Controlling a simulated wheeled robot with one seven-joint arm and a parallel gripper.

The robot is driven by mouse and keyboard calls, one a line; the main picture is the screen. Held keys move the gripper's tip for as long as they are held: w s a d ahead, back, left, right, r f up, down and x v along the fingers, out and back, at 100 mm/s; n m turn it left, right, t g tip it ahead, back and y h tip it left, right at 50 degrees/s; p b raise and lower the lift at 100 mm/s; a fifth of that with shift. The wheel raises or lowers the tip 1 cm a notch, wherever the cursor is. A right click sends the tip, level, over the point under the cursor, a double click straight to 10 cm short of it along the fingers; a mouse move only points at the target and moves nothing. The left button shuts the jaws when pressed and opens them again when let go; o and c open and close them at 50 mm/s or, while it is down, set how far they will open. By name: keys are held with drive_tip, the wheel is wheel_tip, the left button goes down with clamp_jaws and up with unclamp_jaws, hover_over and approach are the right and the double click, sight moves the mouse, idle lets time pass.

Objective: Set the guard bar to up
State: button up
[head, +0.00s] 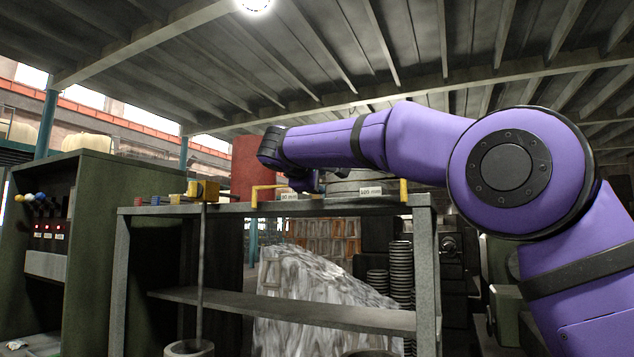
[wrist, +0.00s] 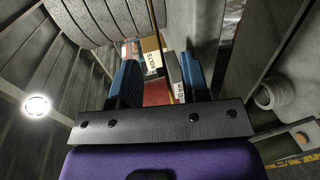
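A yellow bar, which looks like the guard bar (head: 267,187), shows at the top of the grey rack in the head view. It has a short upright at its left end, and a yellow upright also stands farther right. Its middle is hidden behind my arm and gripper. My gripper (head: 308,184) is pointed down at the rack top beside the bar. In the wrist view my gripper (wrist: 160,85) has its two blue fingers apart. A thin yellowish rod (wrist: 168,50), probably the bar, runs between them; I see no grip on it.
The grey rack (head: 290,310) has white size labels (head: 370,190) along its top edge. A yellow block (head: 203,190) sits at its left. A green cabinet (head: 85,230) stands farther left. A wrapped heap (head: 310,290) and stacked discs (head: 401,275) are behind the rack.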

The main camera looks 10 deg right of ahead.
drive_tip(key=v, duration=1)
drive_tip(key=shift+s+a, duration=0.2)
drive_tip(key=shift+s, duration=0.15)
drive_tip(key=shift+d, duration=0.1)
drive_tip(key=s+d+f+m+g+y, duration=0.4)
drive_tip(key=s+d+f+g, duration=0.1)
drive_tip(key=s+d+f, duration=1.2)
drive_tip(key=s+d+f+m+g+y, duration=0.1)
drive_tip(key=s+d+f+m+y, duration=0.1)
drive_tip(key=s+f, duration=0.7)
drive_tip(key=s+d+f+m+g+y, duration=0.1)
drive_tip(key=s+d+f+m, duration=0.3)
drive_tip(key=s+f, duration=0.6)
drive_tip(key=shift+s+d+f+m+g+y, duration=0.2)
drive_tip(key=shift+d+f+m+g+y, duration=0.15)
drive_tip(key=shift+m+y, duration=0.4)
